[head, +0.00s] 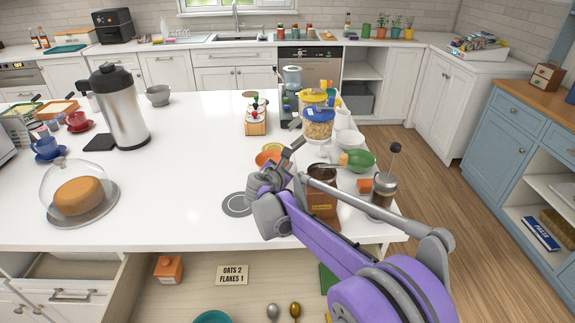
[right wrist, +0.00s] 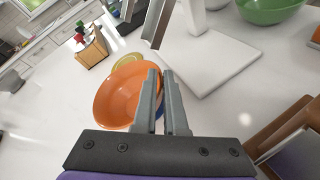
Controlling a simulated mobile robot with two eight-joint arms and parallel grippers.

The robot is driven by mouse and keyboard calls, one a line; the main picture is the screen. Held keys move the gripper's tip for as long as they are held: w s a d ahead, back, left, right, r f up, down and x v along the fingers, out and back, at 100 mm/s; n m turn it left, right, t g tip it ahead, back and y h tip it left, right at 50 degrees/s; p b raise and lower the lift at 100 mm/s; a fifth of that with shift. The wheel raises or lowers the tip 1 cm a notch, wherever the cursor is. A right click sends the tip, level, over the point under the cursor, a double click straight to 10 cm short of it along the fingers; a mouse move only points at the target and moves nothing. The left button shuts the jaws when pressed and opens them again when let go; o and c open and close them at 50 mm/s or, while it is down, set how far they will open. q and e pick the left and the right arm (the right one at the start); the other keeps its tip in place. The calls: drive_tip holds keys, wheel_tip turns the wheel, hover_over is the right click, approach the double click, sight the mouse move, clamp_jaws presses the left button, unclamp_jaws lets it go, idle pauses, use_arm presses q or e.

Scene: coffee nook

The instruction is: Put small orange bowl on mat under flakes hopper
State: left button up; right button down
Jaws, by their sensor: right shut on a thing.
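The small orange bowl (right wrist: 118,98) is in my right gripper (right wrist: 163,75), tilted, with its right rim between the two fingers. In the head view the bowl (head: 267,158) shows beside the right gripper (head: 292,152), over the white counter. Two clear hoppers stand just beyond: a yellow-lidded one (head: 313,97) behind and a blue-lidded one (head: 318,126) in front, holding flake-like cereal. I cannot tell for sure which is the flakes hopper. In the wrist view a white square plate (right wrist: 215,62) lies right of the bowl, below a white post. My left gripper is not in view.
A yellow-green round thing (right wrist: 128,59) shows behind the bowl. A wooden rack (head: 256,122) stands at the back left. A brown canister (head: 322,190), a green bowl (head: 361,160) and a grinder (head: 384,186) crowd the right. The counter's middle is clear. A sign (head: 232,275) reads "OATS 2 FLAKES 1".

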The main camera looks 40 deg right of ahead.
drive_tip(key=shift+w+d, duration=0.6)
drive_tip(key=shift+d, duration=0.15)
drive_tip(key=shift+a+f, duration=0.1)
drive_tip(key=shift+f, duration=0.5)
drive_tip(key=shift+s, duration=0.1)
drive_tip(key=shift+f, duration=0.15)
drive_tip(key=c, duration=1)
unclamp_jaws()
